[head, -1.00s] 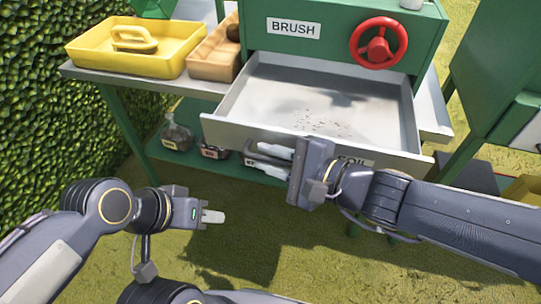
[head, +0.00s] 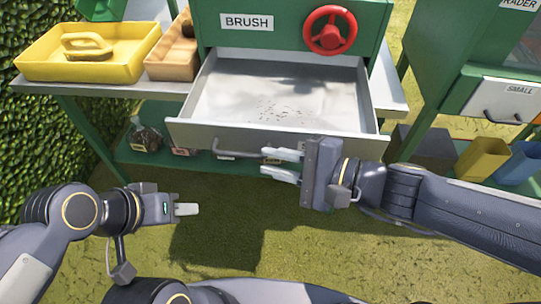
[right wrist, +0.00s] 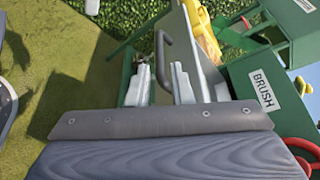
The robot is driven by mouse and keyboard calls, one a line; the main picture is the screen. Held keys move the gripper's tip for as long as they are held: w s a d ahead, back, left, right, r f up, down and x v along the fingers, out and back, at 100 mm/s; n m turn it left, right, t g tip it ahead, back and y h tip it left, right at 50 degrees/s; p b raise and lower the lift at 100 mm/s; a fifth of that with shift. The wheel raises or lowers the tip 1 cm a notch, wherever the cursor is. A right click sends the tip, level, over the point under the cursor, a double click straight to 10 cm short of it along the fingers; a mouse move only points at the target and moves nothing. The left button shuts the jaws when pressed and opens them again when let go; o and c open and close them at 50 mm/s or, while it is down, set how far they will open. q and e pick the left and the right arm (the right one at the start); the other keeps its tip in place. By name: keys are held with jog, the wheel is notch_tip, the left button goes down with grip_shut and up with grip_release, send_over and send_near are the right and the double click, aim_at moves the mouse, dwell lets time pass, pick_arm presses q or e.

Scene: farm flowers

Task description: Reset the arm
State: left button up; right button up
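My right gripper (head: 275,164) is open and empty, in front of the open drawer (head: 180,132). Its two pale fingers are parted, just right of the drawer's grey bar handle (head: 236,155) in the head view. In the right wrist view, the fingers (right wrist: 161,88) are apart and the handle (right wrist: 162,50) stands beyond them, with nothing held. My left gripper (head: 187,209) hangs over the grass at lower left, seen side-on. Its finger gap is hidden, and nothing shows at its tip.
The drawer, with dark specks inside, juts from a green cabinet marked BRUSH (head: 247,22) with a red wheel (head: 330,30). A yellow tray (head: 40,62) stands at left on the bench. Yellow (head: 483,158) and blue (head: 520,163) bins stand at right. The grass in front is open.

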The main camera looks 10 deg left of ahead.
dwell(0.3)
jog(key=s+d+f+n+h, duration=0.2)
jog(key=s+d+n+h, duration=0.1)
jog(key=d, duration=0.5)
jog(key=s+d+f+n+h, duration=0.2)
jog(key=d+f+n+h, duration=0.15)
jog(key=d, duration=0.35)
jog(key=s+d+f+n+h, duration=0.2)
jog(key=s+d+h, duration=0.15)
jog(key=d, duration=0.45)
notch_tip(320, 180, up, 26)
jog(key=p, duration=2.5)
jog(key=shift+w+d+f+t+h+p, duration=0.15)
jog(key=shift+w+d+t+h+p, duration=0.05)
jog(key=shift+w+t+h+p, duration=0.2)
jog(key=shift+w, duration=0.1)
